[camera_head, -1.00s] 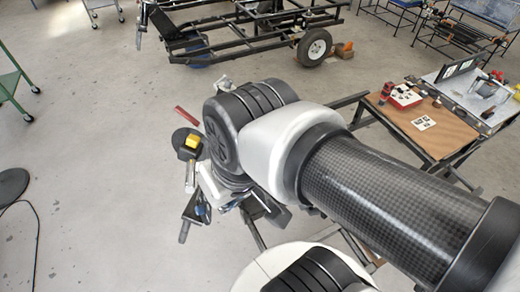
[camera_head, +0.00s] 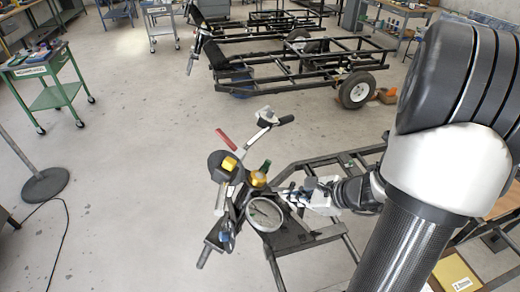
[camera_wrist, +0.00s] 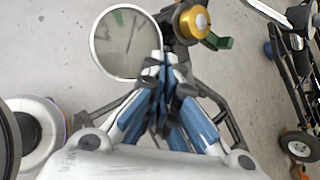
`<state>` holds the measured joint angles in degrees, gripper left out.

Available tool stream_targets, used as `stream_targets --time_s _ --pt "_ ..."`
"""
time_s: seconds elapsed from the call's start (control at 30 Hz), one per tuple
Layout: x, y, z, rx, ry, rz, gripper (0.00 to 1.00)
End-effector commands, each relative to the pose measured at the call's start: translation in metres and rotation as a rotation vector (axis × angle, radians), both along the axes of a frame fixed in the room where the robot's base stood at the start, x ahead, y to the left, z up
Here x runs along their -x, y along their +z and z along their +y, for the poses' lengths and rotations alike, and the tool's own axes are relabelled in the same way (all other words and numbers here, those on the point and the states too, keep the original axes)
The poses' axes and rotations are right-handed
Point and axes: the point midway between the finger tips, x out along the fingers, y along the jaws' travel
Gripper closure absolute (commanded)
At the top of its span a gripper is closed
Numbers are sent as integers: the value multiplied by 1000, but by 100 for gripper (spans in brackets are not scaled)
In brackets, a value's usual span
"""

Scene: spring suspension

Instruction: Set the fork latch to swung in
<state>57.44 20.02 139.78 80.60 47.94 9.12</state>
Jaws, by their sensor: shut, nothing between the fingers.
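A handlebar assembly with dark grips stands on a black frame in the head view. Near its middle is a gold cap (camera_head: 258,178) with a small green tab (camera_head: 265,166) beside it. In the wrist view the gold cap (camera_wrist: 194,22) and the green tab (camera_wrist: 222,43) are at the upper right. I cannot tell for sure which part is the fork latch. My gripper (camera_head: 292,196) is to the right of the cap in the head view. Contact cannot be told.
A round disc (camera_head: 264,214) shows beside the gripper tips; it also shows in the wrist view (camera_wrist: 122,45). A yellow part (camera_head: 228,164) and a red lever (camera_head: 224,138) are at left. The black frame (camera_head: 318,238) lies below my arm.

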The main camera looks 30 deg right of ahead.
Motion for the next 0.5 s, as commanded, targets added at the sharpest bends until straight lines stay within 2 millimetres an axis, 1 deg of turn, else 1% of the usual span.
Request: stream_targets --time_s 0.03,0.1,0.2,0.33,0.5 --pt "8 -19 -24 -59 -135 15 100" --pt "18 -36 -51 -122 -295 28 100" --pt "32 -55 -79 -185 -464 40 100" --pt "42 -68 -97 -229 -575 48 100" --pt "45 -69 -101 -237 -600 48 100"
